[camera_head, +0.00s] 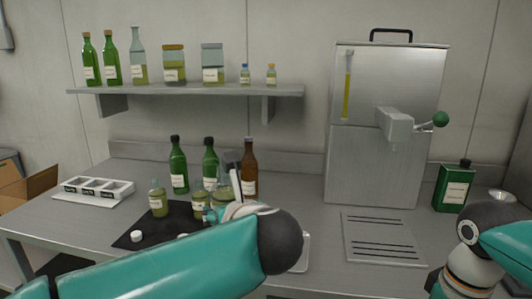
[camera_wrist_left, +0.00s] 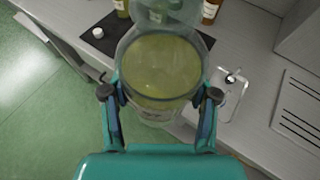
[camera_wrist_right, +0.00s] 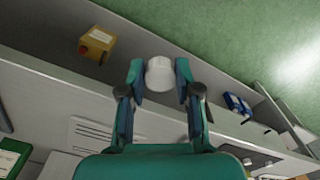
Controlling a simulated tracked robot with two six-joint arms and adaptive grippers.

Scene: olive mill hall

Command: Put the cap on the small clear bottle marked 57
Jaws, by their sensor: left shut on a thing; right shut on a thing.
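My left gripper (camera_wrist_left: 160,100) is shut on an open clear glass vessel (camera_wrist_left: 150,112) with yellow-green oil in it. In the head view my left forearm hides most of this gripper. My right gripper (camera_wrist_right: 160,80) is shut on a white cap (camera_wrist_right: 160,74), away from the vessel. The right gripper is outside the head view; only its arm shows at the right edge. Another white cap (camera_head: 137,236) lies on the dark mat (camera_head: 128,240).
Small labelled bottles (camera_head: 158,203) and taller green (camera_head: 178,168) and brown (camera_head: 249,172) bottles stand around the mat. A white sectioned tray (camera_head: 94,188) is at left. A steel machine (camera_head: 372,165), slotted drain plate (camera_head: 384,240) and green can (camera_head: 453,188) are at right.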

